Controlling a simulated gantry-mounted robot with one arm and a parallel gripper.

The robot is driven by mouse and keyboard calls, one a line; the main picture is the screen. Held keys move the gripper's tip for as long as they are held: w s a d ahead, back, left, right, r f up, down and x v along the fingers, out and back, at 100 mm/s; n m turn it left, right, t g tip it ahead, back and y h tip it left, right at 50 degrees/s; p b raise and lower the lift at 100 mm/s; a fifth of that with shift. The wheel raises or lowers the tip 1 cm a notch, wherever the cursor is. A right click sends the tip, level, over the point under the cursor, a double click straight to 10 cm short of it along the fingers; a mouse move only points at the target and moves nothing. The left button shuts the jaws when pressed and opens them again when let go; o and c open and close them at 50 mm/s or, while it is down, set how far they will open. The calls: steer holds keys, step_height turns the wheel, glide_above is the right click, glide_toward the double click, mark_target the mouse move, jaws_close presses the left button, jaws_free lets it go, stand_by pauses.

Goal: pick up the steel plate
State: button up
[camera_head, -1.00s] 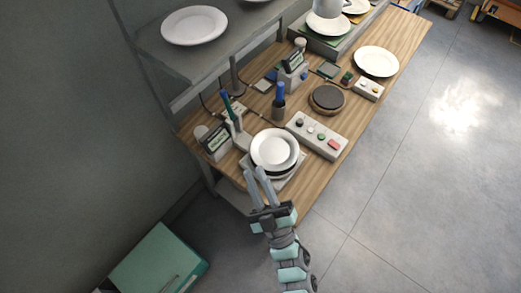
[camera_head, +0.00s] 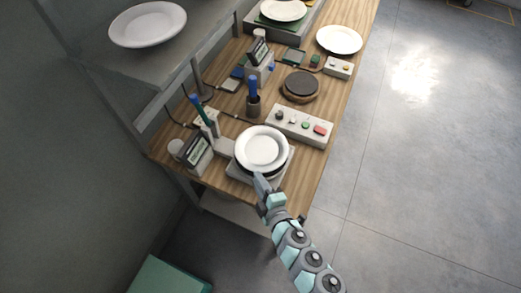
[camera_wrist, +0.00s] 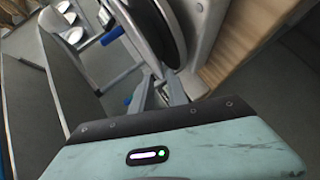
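A stack of round plates (camera_head: 262,147) sits on a grey base at the near end of the wooden bench. The top plate is white, and a dark rim shows under it. In the wrist view the stack's pale and dark rims (camera_wrist: 158,30) are seen edge-on and close. I cannot tell for certain which plate is the steel one. My gripper (camera_head: 260,181) is at the near edge of the stack. In the wrist view its two fingers (camera_wrist: 160,92) stand apart, with the rims just beyond their tips; I cannot tell whether they touch.
A white plate (camera_head: 148,24) lies on the shelf, another (camera_head: 339,40) farther along the bench. The floor at right is clear.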

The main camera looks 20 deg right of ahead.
mark_target(250, 169)
steer(key=shift+a+x, duration=0.15)
steer(key=shift+x, duration=1.55)
steer(key=shift+a+x, duration=0.15)
steer(key=shift+x, duration=1.5)
jaws_close()
steer(key=shift+d, duration=0.1)
